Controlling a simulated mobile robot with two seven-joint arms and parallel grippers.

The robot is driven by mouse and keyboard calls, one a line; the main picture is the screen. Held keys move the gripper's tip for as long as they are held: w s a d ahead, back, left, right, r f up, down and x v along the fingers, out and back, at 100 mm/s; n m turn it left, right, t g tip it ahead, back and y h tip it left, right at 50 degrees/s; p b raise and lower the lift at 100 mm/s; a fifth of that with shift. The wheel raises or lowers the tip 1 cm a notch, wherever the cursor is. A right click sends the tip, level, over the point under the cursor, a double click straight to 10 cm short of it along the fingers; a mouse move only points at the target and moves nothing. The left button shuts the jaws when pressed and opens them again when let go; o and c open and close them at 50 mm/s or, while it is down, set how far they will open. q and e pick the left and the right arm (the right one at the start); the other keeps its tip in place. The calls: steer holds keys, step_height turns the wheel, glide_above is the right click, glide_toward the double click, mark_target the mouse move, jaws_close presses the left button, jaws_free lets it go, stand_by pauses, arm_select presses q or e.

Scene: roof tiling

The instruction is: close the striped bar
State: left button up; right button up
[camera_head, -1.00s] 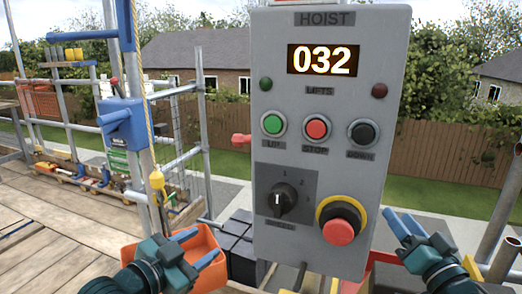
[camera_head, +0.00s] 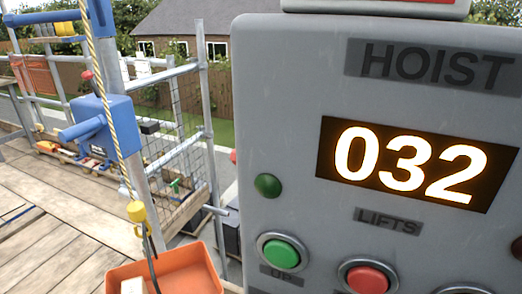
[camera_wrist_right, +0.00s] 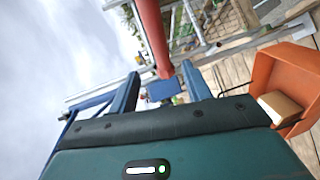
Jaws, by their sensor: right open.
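I cannot make out any stripes on a bar in either view now. In the right wrist view a plain red bar (camera_wrist_right: 153,35) comes down from the top edge. Its lower end is close to the space between my right gripper's fingers. My right gripper (camera_wrist_right: 160,83) is open, and I cannot tell whether the bar's end lies between the fingers or beyond them. In the head view a small red tip (camera_head: 233,157) shows at the left edge of the hoist panel, mostly hidden by it. My left gripper is in neither view.
The grey hoist panel (camera_head: 300,115) fills the right of the head view, reading 032. A blue box (camera_head: 105,125) sits on a scaffold post, with a rope (camera_head: 110,100) in front. An orange bin (camera_head: 170,272) stands low in the middle.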

steer(key=x, duration=1.1)
steer(key=shift+w+a, duration=0.1)
steer(key=shift+a, duration=0.1)
jaws_close()
